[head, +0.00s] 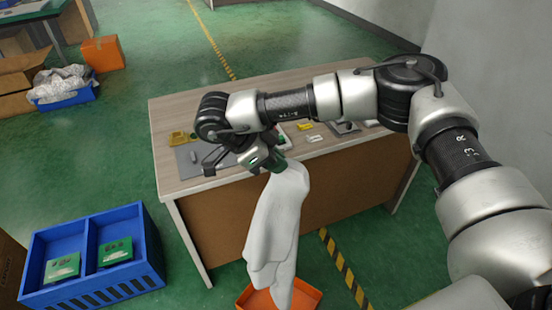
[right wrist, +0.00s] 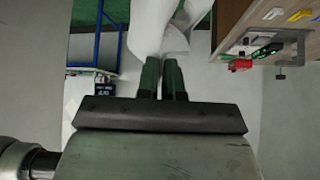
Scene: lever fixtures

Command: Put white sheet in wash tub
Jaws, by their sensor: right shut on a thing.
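The white sheet (head: 276,225) hangs down in long folds from my right gripper (head: 272,167) in the head view. The gripper is shut on its top end, in front of the table's near edge. The sheet's lower tip overlaps an orange tub (head: 309,296) on the floor, partly cut off by the bottom of the picture. I cannot tell whether the tip is inside it. In the right wrist view the green fingers (right wrist: 163,78) are close together at the white sheet (right wrist: 152,32). My left gripper is not in view.
The table (head: 180,104) holds several small parts and grey mats. A blue two-compartment crate (head: 84,225) stands on the floor at left. Farther back are an orange box (head: 103,53) and a blue bin (head: 66,99) with crumpled white material. Green floor lies clear between.

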